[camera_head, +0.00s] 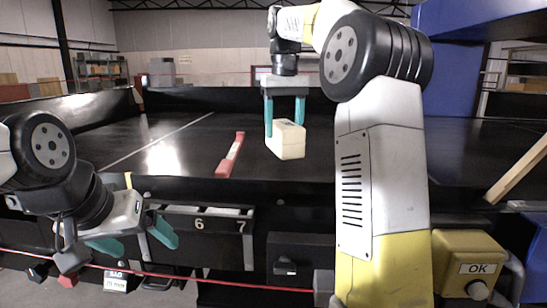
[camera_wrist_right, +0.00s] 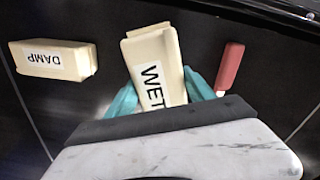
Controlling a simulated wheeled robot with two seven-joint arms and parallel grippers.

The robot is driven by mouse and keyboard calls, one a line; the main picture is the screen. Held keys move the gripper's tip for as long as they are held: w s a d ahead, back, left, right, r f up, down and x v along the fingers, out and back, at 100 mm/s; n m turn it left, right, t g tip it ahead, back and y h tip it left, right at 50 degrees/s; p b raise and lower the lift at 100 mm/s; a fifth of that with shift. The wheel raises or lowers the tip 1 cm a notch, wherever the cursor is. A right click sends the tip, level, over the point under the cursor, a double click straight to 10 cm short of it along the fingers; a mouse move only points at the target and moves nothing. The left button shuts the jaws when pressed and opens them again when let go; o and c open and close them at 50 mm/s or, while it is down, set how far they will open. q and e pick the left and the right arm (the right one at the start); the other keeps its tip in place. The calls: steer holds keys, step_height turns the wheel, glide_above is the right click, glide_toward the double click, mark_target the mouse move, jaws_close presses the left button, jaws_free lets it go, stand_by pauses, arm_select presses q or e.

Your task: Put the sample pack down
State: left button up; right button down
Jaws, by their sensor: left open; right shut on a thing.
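A cream sample pack (camera_head: 286,142) is between the teal fingers of my right gripper (camera_head: 285,112), over the black conveyor belt. Its label reads WET in the right wrist view (camera_wrist_right: 156,62), where the pack sits slightly tilted between the fingers (camera_wrist_right: 160,98). The right gripper is shut on it. I cannot tell whether its underside touches the belt. A second cream pack labelled DAMP (camera_wrist_right: 55,60) lies on the belt to its left in the wrist view. My left gripper (camera_head: 134,240) is open and empty, low in front of the numbered bins.
The black belt (camera_head: 190,150) has wide free room. A red bar with a pale middle (camera_head: 230,155) lies on it, left of the held pack. Bins marked 6 and 7 (camera_head: 205,225) sit below the front edge. A yellow OK button box (camera_head: 468,265) stands at the lower right.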

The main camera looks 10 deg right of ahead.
mark_target(284, 124)
steer(key=shift+f, duration=3.35)
steer(key=shift+f, duration=0.15)
steer(key=shift+c, duration=1.9)
jaws_free()
step_height(284, 124, up, 12)
steer(key=shift+r, duration=0.1)
